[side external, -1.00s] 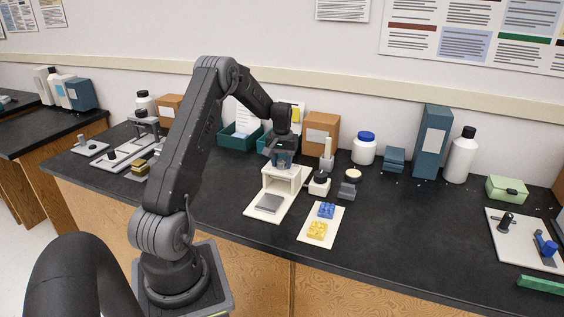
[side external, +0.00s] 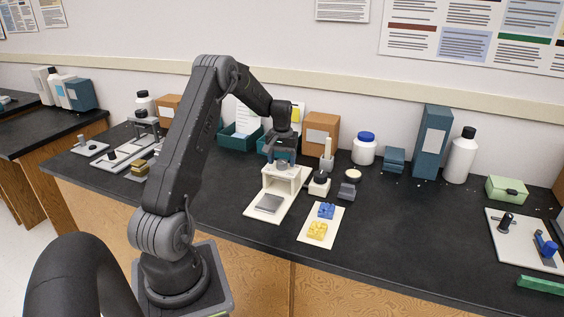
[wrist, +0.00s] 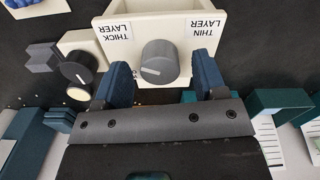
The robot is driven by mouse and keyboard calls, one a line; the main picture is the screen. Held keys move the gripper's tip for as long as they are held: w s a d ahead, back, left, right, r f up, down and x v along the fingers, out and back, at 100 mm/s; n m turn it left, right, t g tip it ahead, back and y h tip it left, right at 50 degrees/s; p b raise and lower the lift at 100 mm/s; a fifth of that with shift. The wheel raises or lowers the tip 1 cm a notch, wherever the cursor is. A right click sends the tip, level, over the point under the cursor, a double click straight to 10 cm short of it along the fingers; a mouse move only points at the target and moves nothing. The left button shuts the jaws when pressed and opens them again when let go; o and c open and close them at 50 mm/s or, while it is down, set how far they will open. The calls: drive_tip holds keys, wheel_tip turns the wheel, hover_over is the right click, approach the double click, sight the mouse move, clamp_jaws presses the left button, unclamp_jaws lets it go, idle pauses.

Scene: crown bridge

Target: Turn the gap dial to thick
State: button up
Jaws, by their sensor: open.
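The gap dial (wrist: 160,60) is a grey round knob on a cream box (wrist: 158,22). In the wrist view, its white mark lies on the left part of its face, on the side of the THICK LAYER label (wrist: 114,34). The THIN LAYER label (wrist: 203,28) is to its right; both labels read upside down. My gripper (wrist: 163,78) is open, with one blue finger at each side of the dial and visible gaps between. In the side view, my gripper (side external: 281,158) is just above the dial (side external: 283,167) on the box (side external: 287,183).
A black-topped knob (wrist: 78,70) on a cream block stands close to the box. Teal bins (side external: 236,138) and a brown carton (side external: 318,130) stand behind.

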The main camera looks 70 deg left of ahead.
sight(282, 161)
wheel_tip(282, 161, up, 13)
idle(0.3)
idle(0.4)
drive_tip(key=s+d+r+m+t+y, duration=0.15)
drive_tip(key=d+r, duration=0.35)
drive_tip(key=d, duration=0.6)
drive_tip(key=d+r+m+t+h, duration=0.1)
drive_tip(key=d+r+m, duration=0.25)
drive_tip(key=d, duration=0.75)
drive_tip(key=s+d+f+m+t, duration=0.2)
drive_tip(key=s+d+m, duration=0.3)
drive_tip(key=s+d, duration=1)
drive_tip(key=shift+s+d+m+t, duration=0.35)
drive_tip(key=shift+d+t, duration=0.2)
drive_tip(key=shift+d, duration=0.7)
